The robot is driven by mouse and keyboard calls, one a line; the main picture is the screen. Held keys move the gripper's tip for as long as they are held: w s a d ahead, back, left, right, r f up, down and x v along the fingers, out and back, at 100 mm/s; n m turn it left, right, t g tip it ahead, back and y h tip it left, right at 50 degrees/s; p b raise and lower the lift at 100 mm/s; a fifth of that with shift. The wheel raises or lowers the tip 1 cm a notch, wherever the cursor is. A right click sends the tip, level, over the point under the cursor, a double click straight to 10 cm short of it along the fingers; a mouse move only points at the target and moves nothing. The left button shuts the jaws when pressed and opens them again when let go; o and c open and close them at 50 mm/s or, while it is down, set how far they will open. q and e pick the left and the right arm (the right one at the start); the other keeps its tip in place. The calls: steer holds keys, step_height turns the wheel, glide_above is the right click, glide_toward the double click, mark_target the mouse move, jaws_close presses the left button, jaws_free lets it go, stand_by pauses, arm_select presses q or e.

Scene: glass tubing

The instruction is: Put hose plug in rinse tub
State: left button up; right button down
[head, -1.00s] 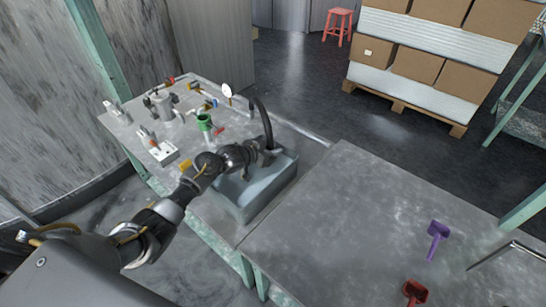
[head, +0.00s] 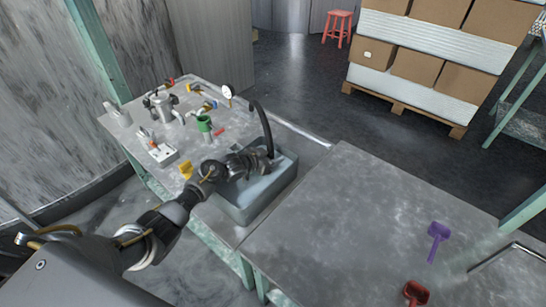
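The grey rinse tub (head: 272,194) is set at the right end of the bench, below my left gripper. My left gripper (head: 266,161) reaches over the tub from the left, its fingers small and dark against the tub. The black curved hose (head: 263,122) arcs down to the fingers, and its lower end meets or passes behind them. I cannot tell whether the fingers are open or shut, or whether they hold anything. I cannot pick out the hose plug; it may be hidden at the fingers. My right gripper is not in view.
The bench holds a green funnel-like part (head: 204,124), a round gauge (head: 227,91), a white block (head: 163,154) and a yellow piece (head: 186,170). On the mostly clear right table (head: 340,220) lie a purple scoop (head: 438,231) and a red scoop (head: 415,293).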

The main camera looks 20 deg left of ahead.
arm_select(q)
steer(key=shift+o, duration=0.5)
steer(key=shift+r, duration=0.15)
steer(key=shift+s+a, duration=0.1)
steer(key=shift+s, duration=0.1)
steer(key=p+v, duration=0.1)
steer(key=v, duration=0.6)
steer(key=shift+r, duration=0.15)
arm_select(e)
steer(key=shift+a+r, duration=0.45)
